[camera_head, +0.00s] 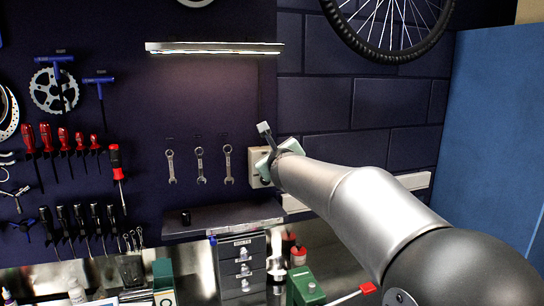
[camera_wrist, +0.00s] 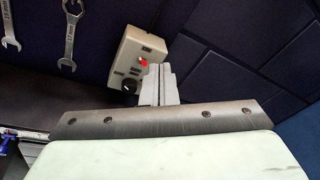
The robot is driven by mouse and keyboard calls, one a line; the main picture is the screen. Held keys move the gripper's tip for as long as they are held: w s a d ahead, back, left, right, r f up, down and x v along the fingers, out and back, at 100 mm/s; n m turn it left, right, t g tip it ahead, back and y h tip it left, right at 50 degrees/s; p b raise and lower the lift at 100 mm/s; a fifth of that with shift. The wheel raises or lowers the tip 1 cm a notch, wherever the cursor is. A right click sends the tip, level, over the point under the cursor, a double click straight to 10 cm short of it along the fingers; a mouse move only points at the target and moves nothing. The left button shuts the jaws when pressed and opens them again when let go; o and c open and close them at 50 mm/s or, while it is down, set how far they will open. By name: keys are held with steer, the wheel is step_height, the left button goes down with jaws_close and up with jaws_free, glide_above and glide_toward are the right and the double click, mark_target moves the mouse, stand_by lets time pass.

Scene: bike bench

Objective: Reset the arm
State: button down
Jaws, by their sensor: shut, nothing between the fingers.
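My gripper (camera_head: 266,131) is at the end of my arm, which reaches in from the lower right in the head view. It is raised in front of the dark wall, right of the hanging wrenches. In the wrist view the fingers of my gripper (camera_wrist: 158,84) are together, with nothing between them. Behind them is a beige control box (camera_wrist: 137,62) with a red button and a black knob. The box (camera_head: 255,167) is partly hidden by my gripper in the head view. I cannot tell whether the fingers touch it.
Several wrenches (camera_head: 200,165) hang left of my gripper. A shelf (camera_head: 222,218) and a drawer unit (camera_head: 242,268) are below. Red-handled screwdrivers (camera_head: 63,138) hang far left. A wheel (camera_head: 389,28) hangs above right, and a blue panel (camera_head: 497,140) stands at the right. A green box (camera_head: 305,288) is on the bench.

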steer(key=shift+s+r, duration=0.15)
steer(key=s+d+f+n+g, duration=0.4)
steer(key=s+f+n, duration=0.5)
steer(key=s, duration=0.5)
steer(key=s+d+f+n+g+h, duration=0.1)
steer(key=s+d+f+n+g, duration=0.2)
steer(key=s, duration=1.2)
steer(key=s+d+f+n+g, duration=0.4)
steer(key=s+f+n+g, duration=0.4)
steer(key=s+f+n, duration=0.7)
step_height(320, 180, down, 4)
steer(key=shift+d+r+n+g+h, duration=0.1)
steer(key=shift+d+n+g+h, duration=0.3)
steer(key=shift+n, duration=0.2)
steer(key=shift+a, duration=0.1)
